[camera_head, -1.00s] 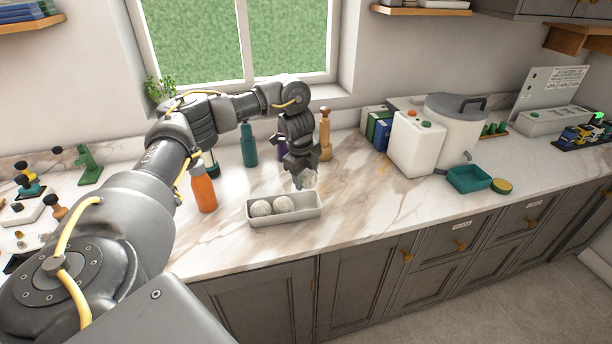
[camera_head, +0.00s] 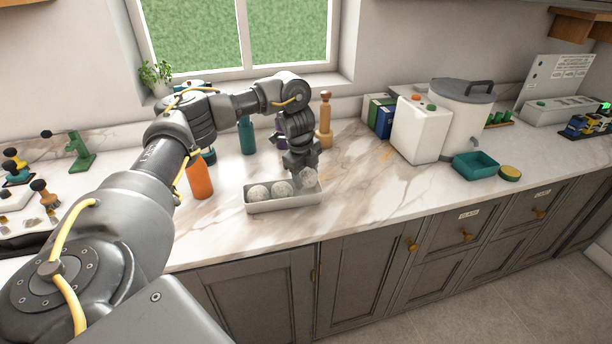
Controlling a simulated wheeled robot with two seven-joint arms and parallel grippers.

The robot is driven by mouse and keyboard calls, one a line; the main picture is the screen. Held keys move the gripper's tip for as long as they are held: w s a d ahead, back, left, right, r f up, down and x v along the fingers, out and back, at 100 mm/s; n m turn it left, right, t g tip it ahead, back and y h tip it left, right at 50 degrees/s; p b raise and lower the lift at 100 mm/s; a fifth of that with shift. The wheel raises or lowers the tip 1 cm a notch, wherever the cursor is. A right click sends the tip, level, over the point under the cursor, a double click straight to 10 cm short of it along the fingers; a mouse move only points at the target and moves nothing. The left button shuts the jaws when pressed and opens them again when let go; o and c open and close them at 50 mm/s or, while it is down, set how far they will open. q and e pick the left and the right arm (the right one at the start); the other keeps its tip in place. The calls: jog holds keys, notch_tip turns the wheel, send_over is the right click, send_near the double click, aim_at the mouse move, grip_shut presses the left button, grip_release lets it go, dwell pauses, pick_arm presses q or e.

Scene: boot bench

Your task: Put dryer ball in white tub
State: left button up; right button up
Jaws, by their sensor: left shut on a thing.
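The white tub (camera_head: 284,204) is a small rectangular open container on the marble counter, near its front edge. Two pale, speckled dryer balls, one at left (camera_head: 258,193) and one in the middle (camera_head: 282,189), lie in it. My left gripper (camera_head: 303,168) points down over the tub's right end. It is shut on a third dryer ball (camera_head: 307,179), which is at the right end of the tub, at about rim height. Whether that ball touches the tub floor is hidden. My right gripper is not in view.
An orange bottle (camera_head: 199,177) stands left of the tub, with a teal bottle (camera_head: 247,136) and a wooden pepper mill (camera_head: 325,122) behind. The counter right of the tub is clear.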

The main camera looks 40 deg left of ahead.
pick_arm(q)
jog(key=o, duration=0.9)
jog(key=shift+c, duration=0.2)
jog(key=shift+o, duration=1)
jog(key=r, duration=0.3)
jog(key=s+r+p, duration=0.1)
jog(key=r, duration=0.3)
jog(key=s+r+p, duration=0.1)
jog(key=r, duration=0.2)
jog(key=shift+r, duration=0.35)
